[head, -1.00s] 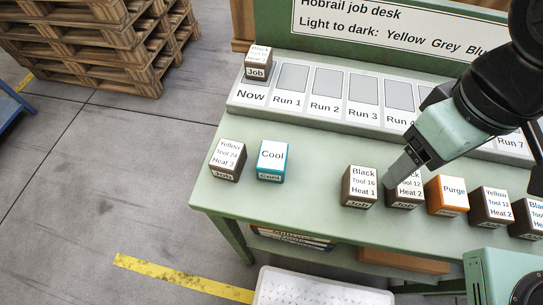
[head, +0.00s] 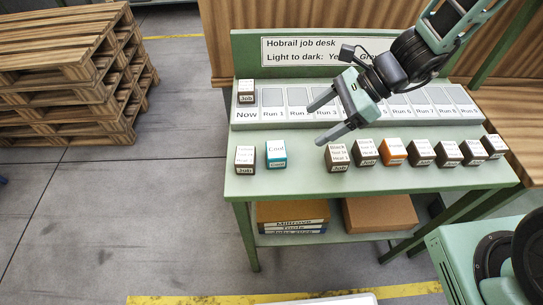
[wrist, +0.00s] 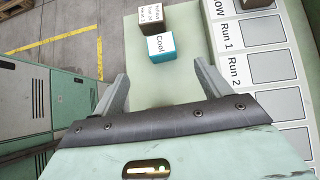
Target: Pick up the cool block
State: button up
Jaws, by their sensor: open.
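The cool block (head: 276,154) is a teal cube with a white top reading "Cool". It stands on the green desk (head: 300,181), just right of a brown job block (head: 245,159). In the wrist view the cool block (wrist: 161,46) lies ahead of the fingers, near the middle, with a brown block (wrist: 151,21) beyond it. My gripper (head: 314,125) is open and empty above the desk, to the right of the cool block and apart from it. In the wrist view its two fingers (wrist: 160,92) are spread wide.
A raised rack (head: 246,115) with run slots crosses the back of the desk, with one job block (head: 246,92) at "Now". Several brown blocks and an orange Purge block (head: 393,152) stand in a row to the right. The desk in front of the blocks is clear.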

aim_at(277, 149)
jog(key=x, duration=0.9)
jog(key=shift+a+f, duration=0.25)
jog(key=shift+a, duration=0.05)
jog(key=shift+p+x, duration=1.15)
jog(key=shift+x, duration=1.55)
jog(key=shift+w, duration=0.1)
jog(key=c, duration=1.1)
